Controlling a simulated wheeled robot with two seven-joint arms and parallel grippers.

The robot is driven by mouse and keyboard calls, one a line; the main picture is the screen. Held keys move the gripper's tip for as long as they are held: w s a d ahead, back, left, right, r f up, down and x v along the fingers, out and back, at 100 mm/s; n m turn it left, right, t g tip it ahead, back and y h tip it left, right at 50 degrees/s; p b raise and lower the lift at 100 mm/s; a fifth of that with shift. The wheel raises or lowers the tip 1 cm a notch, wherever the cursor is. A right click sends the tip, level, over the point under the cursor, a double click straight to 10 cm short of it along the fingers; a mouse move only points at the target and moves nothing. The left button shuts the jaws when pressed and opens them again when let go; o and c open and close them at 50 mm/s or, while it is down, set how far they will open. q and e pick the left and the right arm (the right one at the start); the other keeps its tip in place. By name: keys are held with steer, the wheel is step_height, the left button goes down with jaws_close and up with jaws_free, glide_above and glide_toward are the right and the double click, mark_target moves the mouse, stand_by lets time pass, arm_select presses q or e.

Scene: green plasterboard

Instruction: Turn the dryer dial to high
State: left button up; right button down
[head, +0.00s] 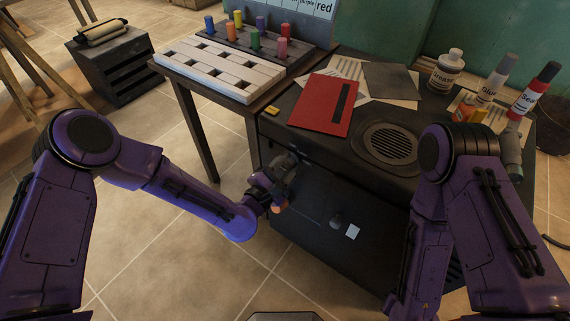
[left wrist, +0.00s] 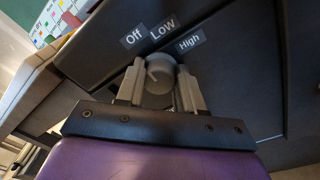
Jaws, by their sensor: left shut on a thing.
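The dryer dial (left wrist: 158,82) is a round grey knob on the dark front panel. In the left wrist view it sits between the fingers of my left gripper (left wrist: 162,72), which is shut on it. Labels read Off (left wrist: 131,38), Low (left wrist: 162,29) and High (left wrist: 190,42) in an arc above the dial. A pale mark on the dial's face tilts up and left, nearer Off than High. In the head view my left gripper (head: 280,182) is at the upper left of the dryer front (head: 310,205) and hides most of the dial. My right gripper is out of view.
On the dark top lie a red folder (head: 318,106), papers and a round vent grille (head: 390,143). Bottles (head: 446,72) stand at the right. Tiled floor is clear below my left arm.

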arm_select(q)
steer(key=shift+w+m, duration=0.1)
steer(key=shift+m, duration=0.2)
steer(key=m+b, duration=0.1)
steer(key=m, duration=0.2)
steer(key=shift+f, duration=0.1)
steer(key=m+b, duration=0.2)
steer(key=m, duration=0.2)
steer(key=shift+m, duration=0.4)
steer(key=m+b, duration=0.1)
steer(key=m, duration=0.2)
steer(key=shift+f+m+h, duration=0.1)
steer(key=shift+m+h, duration=0.2)
steer(key=shift+m+b, duration=0.5)
steer(key=shift+m, duration=1.5)
steer(key=o, duration=1)
steer(key=shift+o, duration=0.2)
